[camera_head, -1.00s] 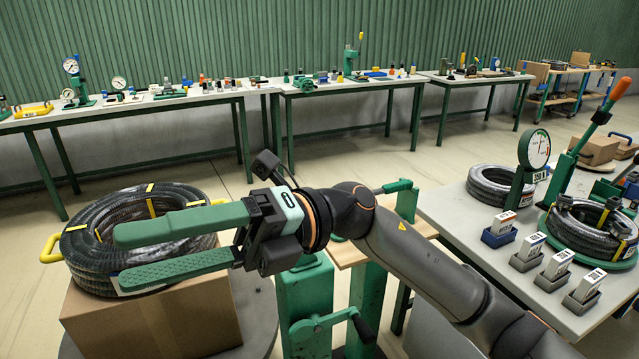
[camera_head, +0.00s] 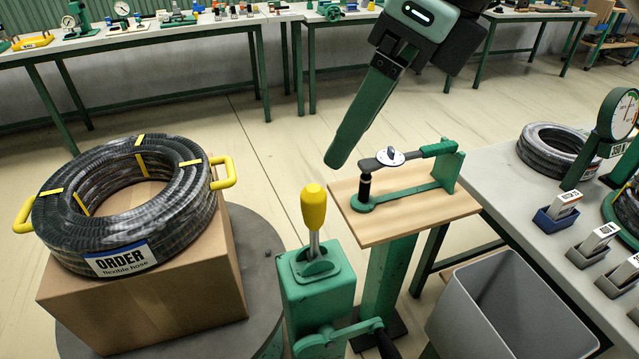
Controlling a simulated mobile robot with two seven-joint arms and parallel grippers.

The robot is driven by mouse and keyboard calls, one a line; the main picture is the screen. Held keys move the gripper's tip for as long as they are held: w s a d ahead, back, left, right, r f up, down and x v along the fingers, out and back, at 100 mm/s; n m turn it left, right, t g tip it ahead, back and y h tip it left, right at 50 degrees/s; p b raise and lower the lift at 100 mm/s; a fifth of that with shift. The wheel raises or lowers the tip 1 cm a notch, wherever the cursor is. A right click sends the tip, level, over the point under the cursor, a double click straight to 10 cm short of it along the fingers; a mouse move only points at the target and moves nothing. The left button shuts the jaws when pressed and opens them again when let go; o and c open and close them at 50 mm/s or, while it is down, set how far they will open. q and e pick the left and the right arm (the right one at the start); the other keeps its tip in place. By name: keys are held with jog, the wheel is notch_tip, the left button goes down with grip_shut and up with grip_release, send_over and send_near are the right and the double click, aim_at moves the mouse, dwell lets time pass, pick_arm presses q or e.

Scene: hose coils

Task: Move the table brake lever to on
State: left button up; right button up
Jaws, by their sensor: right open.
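The lever with a yellow knob (camera_head: 314,208) stands nearly upright in a slot on top of a green box (camera_head: 318,290), in the lower middle of the head view. It stands beside the round grey table (camera_head: 262,262). No on or off marking on it is readable. My right gripper (camera_head: 342,155) comes in from the top, open and empty, fingers pointing down and left. It is above and to the right of the yellow knob, apart from it. The two fingers overlap in this view, so the gap hardly shows. My left gripper is not in view.
A hose coil (camera_head: 112,205) with yellow handles lies on a cardboard box (camera_head: 150,300) on the round table. A wooden stand (camera_head: 425,208) with a green clamp device is right of the lever. A grey bin (camera_head: 505,300) and a table with gauge and coils are further right.

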aim_at(319, 190)
jog(key=x, duration=1.1)
jog(key=shift+a+f+p, duration=0.25)
jog(key=shift+f+p, duration=0.05)
grip_shut()
dwell(0.9)
